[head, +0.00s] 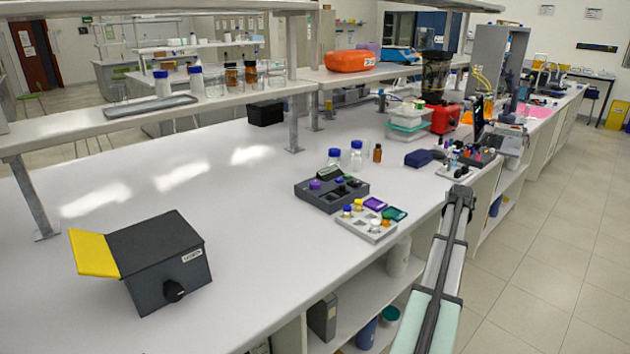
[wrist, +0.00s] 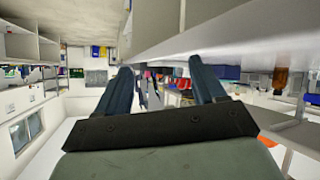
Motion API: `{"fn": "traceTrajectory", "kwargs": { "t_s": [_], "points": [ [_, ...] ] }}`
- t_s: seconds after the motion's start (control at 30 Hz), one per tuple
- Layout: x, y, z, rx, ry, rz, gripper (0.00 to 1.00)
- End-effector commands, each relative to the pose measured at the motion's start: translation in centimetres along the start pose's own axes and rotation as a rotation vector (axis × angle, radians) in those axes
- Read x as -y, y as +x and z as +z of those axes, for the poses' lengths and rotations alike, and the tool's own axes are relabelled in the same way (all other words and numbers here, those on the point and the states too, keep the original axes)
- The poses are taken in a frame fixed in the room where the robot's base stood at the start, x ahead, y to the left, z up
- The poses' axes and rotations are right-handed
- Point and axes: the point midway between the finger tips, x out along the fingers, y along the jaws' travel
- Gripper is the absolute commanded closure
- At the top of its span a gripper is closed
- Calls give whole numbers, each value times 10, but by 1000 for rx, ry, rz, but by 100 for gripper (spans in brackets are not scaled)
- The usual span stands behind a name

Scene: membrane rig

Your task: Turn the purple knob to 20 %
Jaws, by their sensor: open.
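The purple knob (head: 315,184) sits on top of a dark grey rig box (head: 333,195) in the middle of the bench. A small display and other small controls share the box top, but the scale and the knob's setting are too small to read. My gripper (head: 460,192) is over the bench's right edge, to the right of the rig and apart from it. In the wrist view its two dark fingers (wrist: 160,78) are spread with nothing between them. The knob does not show in the wrist view.
A pale tray (head: 372,231) with small caps and coloured blocks sits just in front of the rig. Blue-capped bottles (head: 356,156) stand behind it. A black box with a yellow flap (head: 160,255) is at left. The bench between them is clear.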

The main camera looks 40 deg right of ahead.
Motion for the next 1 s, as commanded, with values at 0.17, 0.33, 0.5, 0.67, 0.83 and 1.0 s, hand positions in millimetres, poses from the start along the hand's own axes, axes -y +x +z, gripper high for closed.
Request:
{"fn": "traceTrajectory", "kwargs": {
  "t_s": [0.17,0.33,0.5,0.67,0.83,1.0],
  "points": [
    [77,-11,-64,-21,32,-101,31],
    [164,-36,-127,-33,66,-220,31],
    [236,-65,-173,-22,94,-320,31],
    [299,-90,-198,60,125,-399,31],
    [351,-110,-194,264,172,-424,31],
    [400,-140,-186,519,223,-386,31]
  ]
}}
